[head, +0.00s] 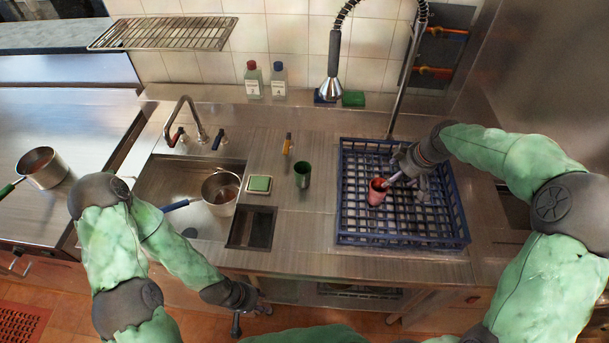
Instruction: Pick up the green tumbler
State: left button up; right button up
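The green tumbler (303,175) stands upright on the steel counter, between the small square tray with a green pad and the blue rack. My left gripper (250,316) is in front of the counter's front edge, lower and to the left of the green tumbler and well apart from it. Its fingers look spread and nothing shows between them. My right gripper (390,183) is over the blue rack, to the right of the green tumbler. Its fingertips are at a red tumbler (377,193); I cannot tell whether they grip it.
The blue rack (400,242) fills the right of the counter. A steel pot (221,190) stands in the sink at left. A small green pad (260,184) and a dark opening (252,229) lie left of the tumbler. A yellow-handled tool (287,143) lies behind it.

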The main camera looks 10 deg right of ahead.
aim_at(302, 169)
jog(key=i+l+u, duration=0.1)
jog(key=l+u, duration=0.15)
jog(key=u, duration=0.15)
jog(key=i+l+u, duration=0.1)
jog(key=l+u, duration=0.15)
jog(key=u, duration=0.15)
jog(key=l+u, duration=0.4)
jog(key=i+j, duration=0.05)
jog(key=j, duration=0.05)
